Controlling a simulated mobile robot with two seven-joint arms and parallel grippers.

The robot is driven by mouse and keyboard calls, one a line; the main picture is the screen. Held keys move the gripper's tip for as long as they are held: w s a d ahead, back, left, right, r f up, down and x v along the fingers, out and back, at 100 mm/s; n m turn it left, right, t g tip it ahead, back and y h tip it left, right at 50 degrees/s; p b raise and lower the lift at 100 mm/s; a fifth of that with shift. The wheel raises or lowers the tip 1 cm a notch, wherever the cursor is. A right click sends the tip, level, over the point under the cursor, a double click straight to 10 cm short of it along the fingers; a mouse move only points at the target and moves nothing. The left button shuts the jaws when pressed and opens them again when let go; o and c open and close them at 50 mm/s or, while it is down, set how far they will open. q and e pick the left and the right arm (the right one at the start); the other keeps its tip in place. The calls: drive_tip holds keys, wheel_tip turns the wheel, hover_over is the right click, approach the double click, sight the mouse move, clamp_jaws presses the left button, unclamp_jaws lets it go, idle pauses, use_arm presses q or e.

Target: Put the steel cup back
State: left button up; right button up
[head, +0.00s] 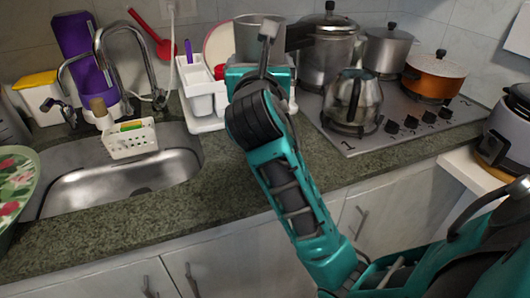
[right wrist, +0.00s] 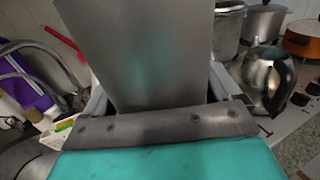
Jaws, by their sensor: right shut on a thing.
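The steel cup (head: 250,38) is a plain grey metal cylinder, upright, over the dish rack area at the back of the counter. My right gripper (head: 262,66) is shut on the steel cup, just below and in front of it. In the right wrist view the cup (right wrist: 150,55) fills the middle as a large grey wall between the fingers. The cup's lower part is hidden behind my gripper, so I cannot tell whether it touches anything below. My left gripper is not in view.
A white dish rack (head: 197,88) with utensils and plates stands beside the cup on the left. The sink (head: 125,175) is further left. A kettle (head: 352,100), a lidded pot (head: 325,60) and an orange pot (head: 433,75) are on the stove to the right. Front counter is clear.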

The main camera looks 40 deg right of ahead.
wheel_tip(320, 180, down, 17)
drive_tip(key=b, duration=0.6)
drive_tip(key=shift+f, duration=0.2)
drive_tip(key=o, duration=0.9)
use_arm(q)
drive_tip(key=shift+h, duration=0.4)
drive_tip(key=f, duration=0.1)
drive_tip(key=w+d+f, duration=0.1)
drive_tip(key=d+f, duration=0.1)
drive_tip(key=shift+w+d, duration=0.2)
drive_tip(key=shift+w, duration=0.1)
use_arm(e)
drive_tip(key=shift+o, duration=0.3)
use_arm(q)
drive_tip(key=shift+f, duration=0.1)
